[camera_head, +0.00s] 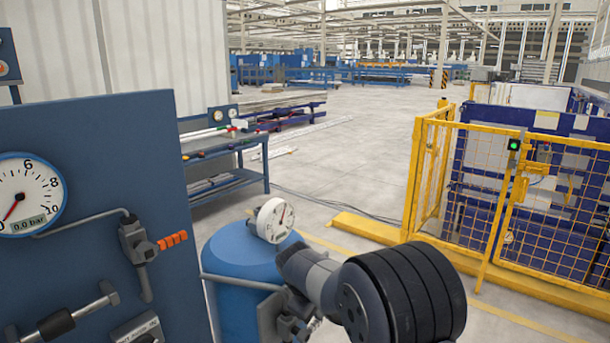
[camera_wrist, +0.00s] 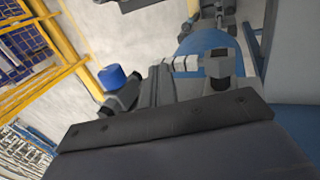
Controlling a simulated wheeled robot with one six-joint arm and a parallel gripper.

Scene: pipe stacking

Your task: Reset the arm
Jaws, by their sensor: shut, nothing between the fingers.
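My gripper (camera_wrist: 160,78) shows in the wrist view beyond a dark bolted plate, with its grey fingers together and nothing visible between them. It points towards the floor beside a blue tank (camera_wrist: 205,40). The dark, ribbed round part of my arm (camera_head: 405,295) fills the lower right of the head view, in front of the same tank (camera_head: 240,275). My fingertips cannot be made out in the head view.
A blue panel (camera_head: 100,130) with a pressure gauge (camera_head: 28,195) and an orange-handled valve (camera_head: 140,245) stands at left. A workbench (camera_head: 225,150) is behind. A yellow fence (camera_head: 480,200) is at right. Open floor (camera_head: 350,150) lies between.

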